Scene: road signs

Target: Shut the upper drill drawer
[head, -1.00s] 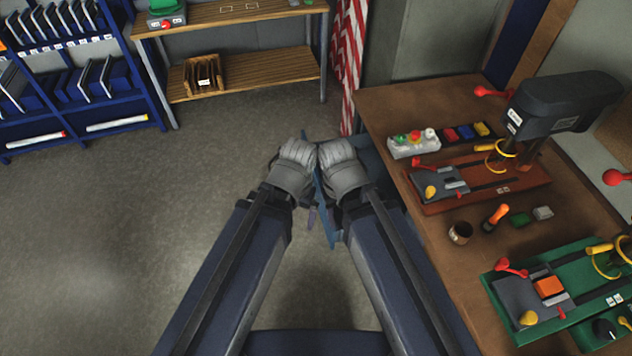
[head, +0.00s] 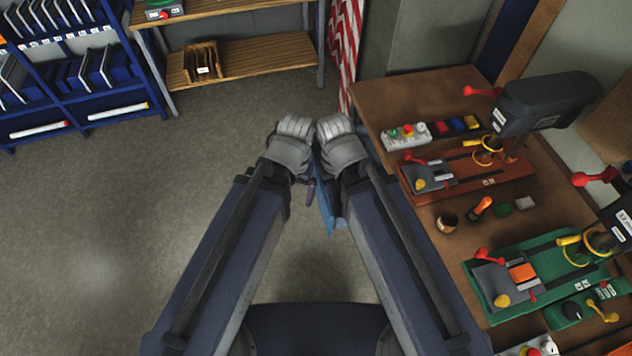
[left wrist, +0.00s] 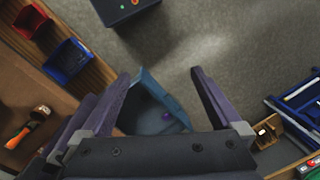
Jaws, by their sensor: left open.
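A blue open drawer (head: 327,212) shows in the head view beside the wooden bench, largely hidden by my right wrist and arm. In the left wrist view the same drawer (left wrist: 150,92) lies beyond and between my left fingers, with a small purple item (left wrist: 167,116) inside. My left gripper (left wrist: 160,74) is open and empty, its dark fingers on either side of the drawer in the picture; I cannot tell if they touch it. In the head view my two wrists are close together, and the right gripper's (head: 340,145) fingers are hidden.
The wooden bench (head: 445,245) on the right carries a drill press (head: 545,100), a red-brown fixture (head: 470,175), a green fixture (head: 530,275) and small parts. A blue rack (head: 75,100) and a wooden shelf (head: 255,60) stand at the back. The floor (head: 130,220) at left is clear.

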